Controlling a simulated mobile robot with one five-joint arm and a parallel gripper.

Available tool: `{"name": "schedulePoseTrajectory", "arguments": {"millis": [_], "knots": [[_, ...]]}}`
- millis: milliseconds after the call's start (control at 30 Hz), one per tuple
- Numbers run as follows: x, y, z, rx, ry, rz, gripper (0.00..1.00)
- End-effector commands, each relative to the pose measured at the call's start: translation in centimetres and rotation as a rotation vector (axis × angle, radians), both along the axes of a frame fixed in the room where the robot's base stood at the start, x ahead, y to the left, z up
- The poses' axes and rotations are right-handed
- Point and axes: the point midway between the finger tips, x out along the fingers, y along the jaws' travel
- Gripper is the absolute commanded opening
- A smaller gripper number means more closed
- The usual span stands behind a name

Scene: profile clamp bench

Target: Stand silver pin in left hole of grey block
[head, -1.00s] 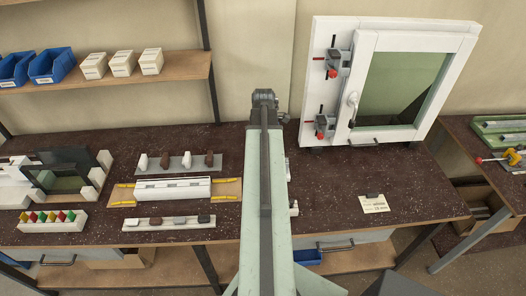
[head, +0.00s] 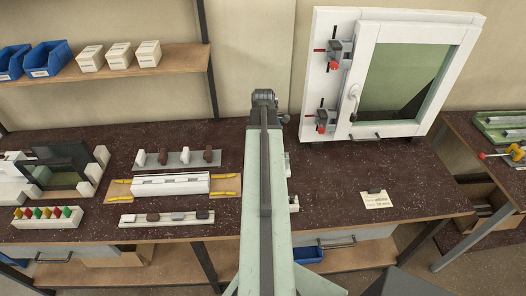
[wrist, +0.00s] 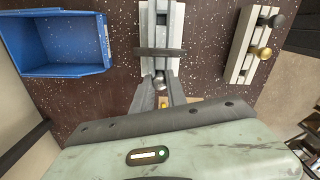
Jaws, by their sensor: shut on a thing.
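In the wrist view, my gripper (wrist: 160,88) is shut on a small, shiny, round-ended thing, the silver pin (wrist: 160,80). Only its bright end shows between the fingertips, so its length and tilt cannot be told. Just beyond the fingertips lies a long grey block (wrist: 173,30) with a dark square opening near its far end. A dark bar (wrist: 160,52) crosses it. I cannot tell which hole is the left one, nor whether the pin touches the block. In the head view, my arm hides the gripper, the pin and most of the block area.
A blue bin (wrist: 65,70) stands left of the block in the wrist view. A pale rack (wrist: 240,47) at right holds a brass-coloured and a dark knob. In the head view, a white framed window (head: 370,14) stands at right, and a white profile (head: 170,186) lies at left.

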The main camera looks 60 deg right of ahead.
Motion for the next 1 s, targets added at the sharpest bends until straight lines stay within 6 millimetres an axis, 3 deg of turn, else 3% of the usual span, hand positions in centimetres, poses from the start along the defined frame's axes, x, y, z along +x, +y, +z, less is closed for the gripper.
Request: {"name": "schedulePoseTrajectory", "arguments": {"millis": [367, 400, 467, 1000], "knots": [[0.02, 0.02, -0.67, 0.000, 0.000, 0.000, 0.00], [0.02, 0.02, -0.67, 0.000, 0.000, 0.001, 0.26], [0.02, 0.03, -0.66, 0.000, 0.000, 0.000, 0.43], [0.03, 0.03, -0.58, 0.000, 0.000, 0.001, 0.43]]}}
